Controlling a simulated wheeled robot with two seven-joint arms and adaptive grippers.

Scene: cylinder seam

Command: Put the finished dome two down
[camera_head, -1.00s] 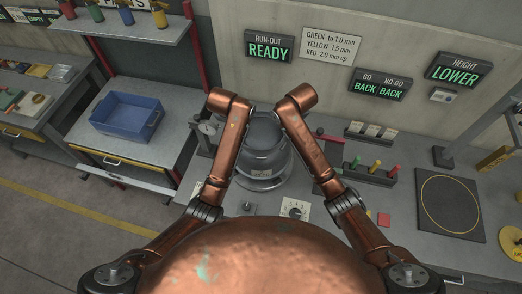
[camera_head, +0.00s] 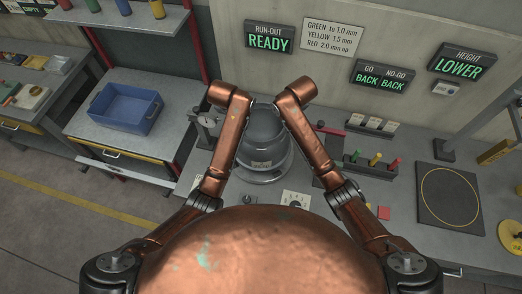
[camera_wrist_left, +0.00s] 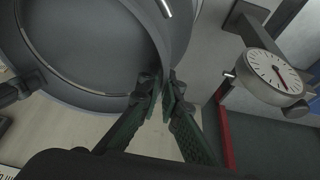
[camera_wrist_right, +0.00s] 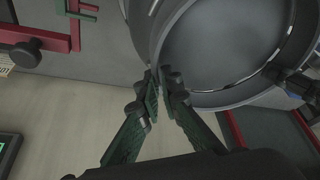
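The grey dome (camera_head: 262,138) stands upright on a round base (camera_head: 264,175) at the back of the bench, between my two arms. It is hollow at the top in both wrist views. My left gripper (camera_wrist_left: 163,88) is shut on the dome's rim (camera_wrist_left: 85,98), with one finger on each side of its wall. My right gripper (camera_wrist_right: 161,84) is shut on the rim from the other side (camera_wrist_right: 262,95). Both grippers are hidden behind my arms in the head view. I cannot tell whether the dome's foot touches the base.
A dial gauge (camera_wrist_left: 272,77) stands close to my left gripper. A rack of coloured pegs (camera_head: 372,166) and a black mat with a yellow ring (camera_head: 448,211) lie to the right. A blue bin (camera_head: 125,107) sits on the left side table. Signs read READY, BACK BACK and LOWER.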

